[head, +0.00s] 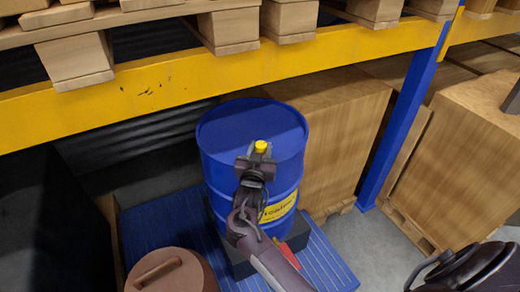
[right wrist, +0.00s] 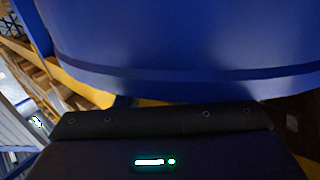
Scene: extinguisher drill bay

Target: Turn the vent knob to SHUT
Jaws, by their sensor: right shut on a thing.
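A blue drum (head: 225,140) stands upright on a dark block over blue ribbed decking. A small yellow knob (head: 261,146) shows at its top, taken to be the vent knob. My right gripper (head: 258,157) reaches it from the near side and is shut on it, hiding its lower part. No SHUT mark can be read, so the knob's setting cannot be told. In the right wrist view the drum (right wrist: 190,45) fills the top, and the dark gripper housing (right wrist: 165,135) hides the fingers and knob. My left gripper is not in view.
A yellow rack beam (head: 160,85) with loaded pallets crosses above the drum. A large brown box (head: 345,130) and a blue rack post (head: 400,120) stand to its right. A brown lidded container (head: 175,278) is in front. Blue ribbed decking (head: 150,225) lies left of the drum.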

